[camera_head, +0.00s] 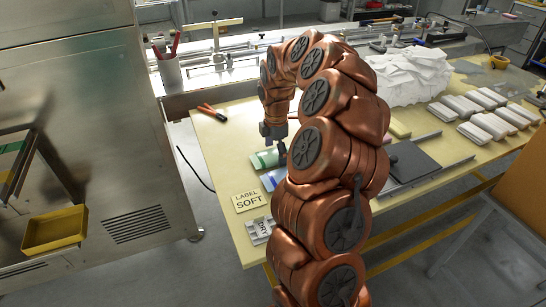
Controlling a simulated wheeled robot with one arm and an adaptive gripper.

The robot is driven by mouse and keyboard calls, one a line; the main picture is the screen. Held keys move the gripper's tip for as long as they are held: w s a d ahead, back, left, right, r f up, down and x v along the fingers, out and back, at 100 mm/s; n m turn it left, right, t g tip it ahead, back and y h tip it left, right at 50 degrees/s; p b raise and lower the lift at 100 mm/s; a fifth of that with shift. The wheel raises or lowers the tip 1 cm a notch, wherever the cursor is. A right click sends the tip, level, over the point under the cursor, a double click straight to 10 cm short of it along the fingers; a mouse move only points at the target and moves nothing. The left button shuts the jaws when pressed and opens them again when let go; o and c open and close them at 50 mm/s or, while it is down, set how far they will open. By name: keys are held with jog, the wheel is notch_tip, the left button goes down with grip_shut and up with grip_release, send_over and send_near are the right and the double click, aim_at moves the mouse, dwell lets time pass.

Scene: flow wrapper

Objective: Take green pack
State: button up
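The green pack (263,159) lies on the yellow table, left of my copper-coloured arm. My gripper (281,150) points down from the arm's end, at the right end of the green pack. The fingers are small and dark here, and I cannot tell whether they touch the pack or how wide they are apart. A blue pack (270,179) lies just in front of the green one, partly hidden by my arm.
Red-handled pliers (211,112) lie at the back left. White packs (489,122) and a crumpled white heap (410,75) are on the right. A steel machine (95,100) stands left.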

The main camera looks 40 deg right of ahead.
jog(key=c, duration=0.7)
